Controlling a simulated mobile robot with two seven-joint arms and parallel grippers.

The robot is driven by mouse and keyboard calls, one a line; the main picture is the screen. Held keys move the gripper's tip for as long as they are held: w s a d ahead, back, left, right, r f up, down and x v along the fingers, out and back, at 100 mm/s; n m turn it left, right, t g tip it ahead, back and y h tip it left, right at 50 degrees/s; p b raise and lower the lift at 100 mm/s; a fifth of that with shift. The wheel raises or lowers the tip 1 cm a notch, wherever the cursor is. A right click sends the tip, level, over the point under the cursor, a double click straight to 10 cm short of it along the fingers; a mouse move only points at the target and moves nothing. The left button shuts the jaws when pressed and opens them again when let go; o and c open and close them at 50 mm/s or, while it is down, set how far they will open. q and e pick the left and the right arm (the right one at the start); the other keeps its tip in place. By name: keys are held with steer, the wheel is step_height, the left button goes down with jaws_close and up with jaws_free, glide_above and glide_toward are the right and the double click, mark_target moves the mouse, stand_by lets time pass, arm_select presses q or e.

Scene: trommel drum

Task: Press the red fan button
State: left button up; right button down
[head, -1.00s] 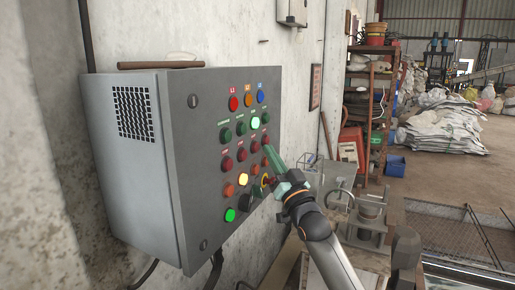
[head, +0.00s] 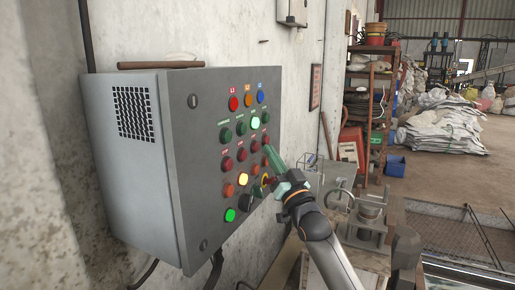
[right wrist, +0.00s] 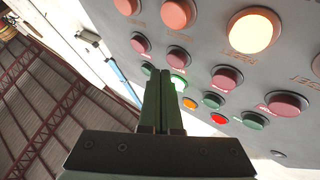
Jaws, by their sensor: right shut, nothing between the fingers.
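The grey control panel (head: 185,240) on the wall carries a row of red buttons below a row of green ones. The labels are too small to read, so I cannot tell which red button is the fan's. The third red button from the left (head: 255,146) also shows in the right wrist view (right wrist: 178,54), just beyond and right of my fingertips. The fourth red button (head: 265,139) also shows there (right wrist: 140,43). My right gripper (head: 267,148) is shut and empty, its green fingers angled up at the panel near these two buttons. Contact cannot be told. My left gripper is not in view.
A lit green button (head: 254,123) sits above the third red one. Lit orange (head: 243,180) and green (head: 230,215) buttons and a dark knob (head: 245,203) lie lower on the panel. A machine with a metal bracket (head: 367,215) stands right of my right arm.

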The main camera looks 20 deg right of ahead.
steer(key=shift+w+a, duration=0.3)
steer(key=shift+w+a, duration=0.3)
steer(key=shift+w, duration=0.05)
stand_by(0.8)
steer(key=shift+s+d, duration=0.1)
steer(key=shift+s+d+p, duration=0.5)
steer(key=shift+s, duration=0.05)
stand_by(0.3)
steer(key=s+d+p, duration=0.1)
steer(key=s+d, duration=0.2)
steer(key=shift+s+d, duration=0.15)
steer(key=shift+s, duration=0.25)
